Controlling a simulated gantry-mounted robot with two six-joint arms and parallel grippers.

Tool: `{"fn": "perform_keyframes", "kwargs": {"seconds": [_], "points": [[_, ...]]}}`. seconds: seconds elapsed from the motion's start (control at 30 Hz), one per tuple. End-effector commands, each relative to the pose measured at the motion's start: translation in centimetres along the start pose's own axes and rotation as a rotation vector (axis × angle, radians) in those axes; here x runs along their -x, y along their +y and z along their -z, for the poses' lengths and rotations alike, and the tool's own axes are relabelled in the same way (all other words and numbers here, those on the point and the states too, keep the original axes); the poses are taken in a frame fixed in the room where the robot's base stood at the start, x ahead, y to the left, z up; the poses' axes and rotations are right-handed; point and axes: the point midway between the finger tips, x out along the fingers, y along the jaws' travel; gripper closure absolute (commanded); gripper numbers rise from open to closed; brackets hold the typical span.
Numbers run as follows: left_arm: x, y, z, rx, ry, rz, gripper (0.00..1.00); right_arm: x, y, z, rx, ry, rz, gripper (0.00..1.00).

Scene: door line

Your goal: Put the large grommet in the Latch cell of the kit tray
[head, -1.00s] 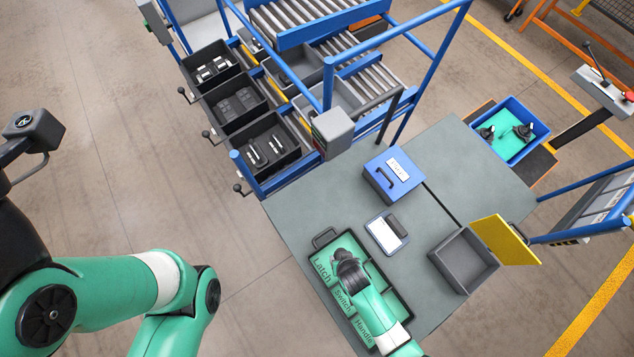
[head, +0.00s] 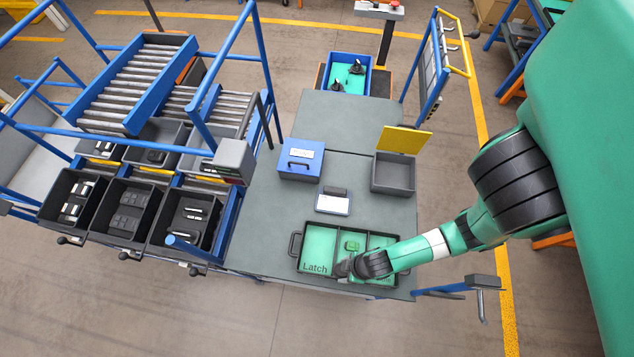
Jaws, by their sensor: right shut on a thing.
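The kit tray (head: 297,262) is dark with green cell floors and lies at the table's front edge. Its left cell, marked Latch (head: 318,243), looks empty. My right gripper (head: 344,268) comes in from the right, low over the front of the tray, near the divider to the right of the Latch cell. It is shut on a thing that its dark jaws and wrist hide. I cannot make out the large grommet in this view. A small green part (head: 352,246) lies in the middle cell. My left gripper is out of view.
Behind the tray are a white-faced device (head: 332,204), a blue box (head: 301,160) with a handle, and an open grey box (head: 394,174) with a yellow lid. Part bins (head: 128,212) stand on the roller rack at left. A blue bin (head: 346,72) stands beyond the table.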

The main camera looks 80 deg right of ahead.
Motion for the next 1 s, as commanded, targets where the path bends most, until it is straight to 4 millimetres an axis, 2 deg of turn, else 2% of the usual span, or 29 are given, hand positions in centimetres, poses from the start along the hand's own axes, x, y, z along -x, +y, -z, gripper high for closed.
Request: {"fn": "perform_keyframes", "kwargs": {"seconds": [0.33,0.4,0.53,0.57,0.6,0.7,0.87,1.0], "points": [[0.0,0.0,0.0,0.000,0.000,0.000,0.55,-3.7,4.2,3.6,-0.017,0.002,-0.005,0.86],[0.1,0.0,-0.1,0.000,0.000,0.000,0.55,-4.9,5.6,4.8,-0.018,0.003,-0.005,0.86],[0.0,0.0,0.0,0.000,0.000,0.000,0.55,-7.3,6.6,5.3,-0.007,-0.001,-0.002,0.86],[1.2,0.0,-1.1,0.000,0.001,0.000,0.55,-8.9,7.0,5.3,-0.007,0.002,-0.003,0.86],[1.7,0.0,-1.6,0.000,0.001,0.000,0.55,-9.7,7.3,5.5,-0.006,0.002,-0.003,0.86],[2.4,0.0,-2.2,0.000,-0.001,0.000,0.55,-10.6,7.9,5.9,-0.003,0.001,-0.002,0.86],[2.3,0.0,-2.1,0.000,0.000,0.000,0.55,-10.4,8.0,6.1,0.000,0.001,-0.002,0.86],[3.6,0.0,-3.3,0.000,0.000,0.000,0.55,-12.1,8.6,6.3,-0.002,0.002,-0.003,0.86]]}}
